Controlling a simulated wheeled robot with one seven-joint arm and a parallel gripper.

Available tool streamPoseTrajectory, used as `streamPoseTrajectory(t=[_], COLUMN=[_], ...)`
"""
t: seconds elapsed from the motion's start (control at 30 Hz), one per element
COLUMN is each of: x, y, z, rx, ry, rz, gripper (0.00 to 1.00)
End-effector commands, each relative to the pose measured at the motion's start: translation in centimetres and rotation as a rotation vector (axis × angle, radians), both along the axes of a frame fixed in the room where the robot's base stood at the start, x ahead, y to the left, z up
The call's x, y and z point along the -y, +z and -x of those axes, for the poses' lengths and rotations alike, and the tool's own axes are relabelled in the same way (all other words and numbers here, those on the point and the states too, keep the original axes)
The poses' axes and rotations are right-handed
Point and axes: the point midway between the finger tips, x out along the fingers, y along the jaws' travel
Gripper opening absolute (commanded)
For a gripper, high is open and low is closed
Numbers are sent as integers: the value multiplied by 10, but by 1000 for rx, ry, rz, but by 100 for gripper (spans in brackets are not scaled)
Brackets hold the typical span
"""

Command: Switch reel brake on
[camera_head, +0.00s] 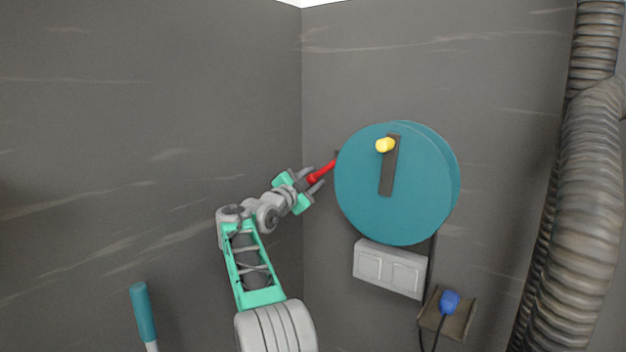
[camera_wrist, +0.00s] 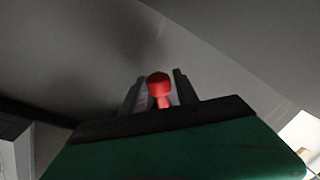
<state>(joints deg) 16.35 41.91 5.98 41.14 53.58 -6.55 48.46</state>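A round teal reel (camera_head: 390,195) is mounted in the room corner, with a dark crank bar and a yellow knob (camera_head: 385,145) on its face. A red lever (camera_head: 322,171) sticks out at the reel's left edge. My gripper (camera_head: 315,178) is at this lever, with one finger on each side of it. In the wrist view the lever's red end (camera_wrist: 159,85) sits between the two fingertips (camera_wrist: 160,88). The fingers look apart, with narrow gaps beside the lever; contact is not clear. Where the lever joins the reel is partly hidden.
A light grey double switch box (camera_head: 390,268) is below the reel. A small shelf (camera_head: 463,320) holds a blue corded item (camera_head: 449,301). A thick ribbed duct (camera_head: 575,210) runs down the right. A teal handle (camera_head: 143,312) stands at lower left. The left wall is bare.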

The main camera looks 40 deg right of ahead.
Motion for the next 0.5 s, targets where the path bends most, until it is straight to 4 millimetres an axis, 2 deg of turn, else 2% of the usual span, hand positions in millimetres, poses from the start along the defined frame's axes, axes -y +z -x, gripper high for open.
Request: streamPoseTrajectory(t=[0.17,0.33,0.5], x=[-23,-56,-71], y=[-3,-6,-9], z=[7,19,25], rx=[0,-1,-1], ry=[3,4,1], rz=[1,1,0], gripper=[36,36,36])
